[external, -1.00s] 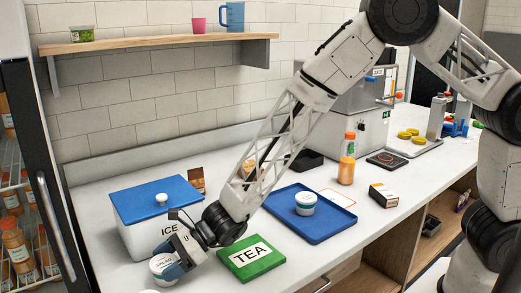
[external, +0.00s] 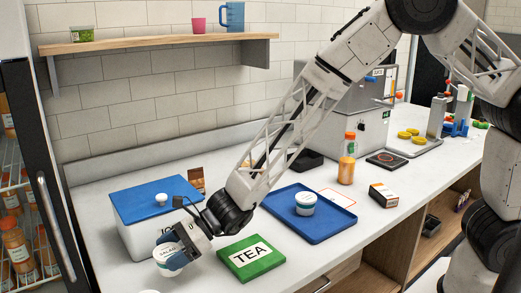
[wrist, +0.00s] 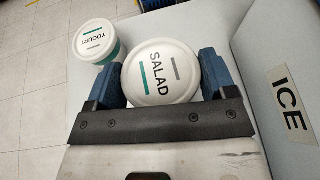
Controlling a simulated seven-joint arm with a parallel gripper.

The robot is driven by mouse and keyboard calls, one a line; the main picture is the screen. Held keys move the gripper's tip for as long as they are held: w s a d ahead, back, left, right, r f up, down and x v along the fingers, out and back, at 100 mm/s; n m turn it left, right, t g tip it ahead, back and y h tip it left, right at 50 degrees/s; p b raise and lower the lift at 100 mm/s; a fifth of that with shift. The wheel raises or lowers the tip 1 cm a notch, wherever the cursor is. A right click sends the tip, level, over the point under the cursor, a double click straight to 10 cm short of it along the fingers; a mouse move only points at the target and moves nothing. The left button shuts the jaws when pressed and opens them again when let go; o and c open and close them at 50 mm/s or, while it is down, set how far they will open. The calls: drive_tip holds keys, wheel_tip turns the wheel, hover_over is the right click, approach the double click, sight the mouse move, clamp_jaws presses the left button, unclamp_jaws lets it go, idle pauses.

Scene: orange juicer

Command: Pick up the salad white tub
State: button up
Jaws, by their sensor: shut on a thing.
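The salad white tub (wrist: 161,72) has a white lid marked SALAD and sits between the two blue fingers of my gripper (wrist: 160,80) in the wrist view. In the external view, my gripper (external: 178,249) is shut on the tub (external: 168,257) in front of the white ICE box. The tub looks a little tilted and appears raised off the counter there. A second white tub marked YOGURT (wrist: 97,42) stands next to it in the wrist view. In the external view only a sliver of a white lid (external: 149,291) shows at the bottom edge.
The ICE box (external: 140,237) with a blue lid stands close behind my gripper. A green TEA box (external: 251,258) lies to the right. The counter's front edge is near.

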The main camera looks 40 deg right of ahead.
drive_tip(key=s+d+r, duration=0.1)
drive_tip(key=s+d, duration=0.8)
drive_tip(key=d, duration=0.2)
drive_tip(key=shift+d+r, duration=0.2)
drive_tip(key=shift+d, duration=0.05)
idle(0.4)
